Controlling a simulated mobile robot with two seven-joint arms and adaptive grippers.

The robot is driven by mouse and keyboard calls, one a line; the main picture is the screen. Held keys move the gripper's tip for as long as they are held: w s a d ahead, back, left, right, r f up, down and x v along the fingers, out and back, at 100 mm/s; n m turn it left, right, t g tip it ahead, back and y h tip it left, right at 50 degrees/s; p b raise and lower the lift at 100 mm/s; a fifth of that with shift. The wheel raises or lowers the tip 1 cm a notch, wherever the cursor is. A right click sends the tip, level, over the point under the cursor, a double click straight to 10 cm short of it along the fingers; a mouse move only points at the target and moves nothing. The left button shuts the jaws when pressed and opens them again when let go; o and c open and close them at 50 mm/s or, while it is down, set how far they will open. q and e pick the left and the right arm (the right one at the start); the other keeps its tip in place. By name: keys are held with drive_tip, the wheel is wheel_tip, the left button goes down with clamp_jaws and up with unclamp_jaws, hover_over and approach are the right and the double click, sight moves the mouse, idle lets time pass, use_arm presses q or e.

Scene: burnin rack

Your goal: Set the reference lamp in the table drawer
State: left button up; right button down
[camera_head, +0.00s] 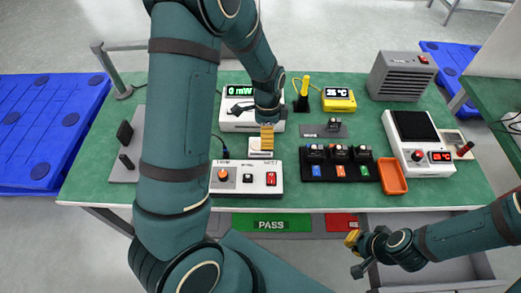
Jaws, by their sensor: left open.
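I cannot pick out the reference lamp with certainty. Small dark modules with coloured labels sit in a black rack (328,176) on the green table (325,198), and another dark piece sits on a grey plate (308,131). My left gripper (267,142) is open, pointing down just above a small white stand (259,154); its fingers hide part of the stand. A grey drawer (440,277) is open below the table's front right edge; its visible floor looks empty. My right gripper (353,238) is near the drawer's left side, and its jaw opening is unclear.
A white control box (240,188) stands in front of the stand, a "0 mW" meter (238,122) behind. An orange tray (392,176) and a white heater unit (420,150) stand right. Green PASS (250,222) and red (341,223) bins are below the front edge.

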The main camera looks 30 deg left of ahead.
use_arm(q)
drive_tip(key=f, duration=0.3)
drive_tip(key=f+b, duration=0.1)
drive_tip(key=shift+s+d+f, duration=0.15)
drive_tip(key=shift+s+f, duration=0.15)
drive_tip(key=shift+s, duration=0.05)
drive_tip(key=c, duration=1.3)
drive_tip(key=shift+s, duration=0.1)
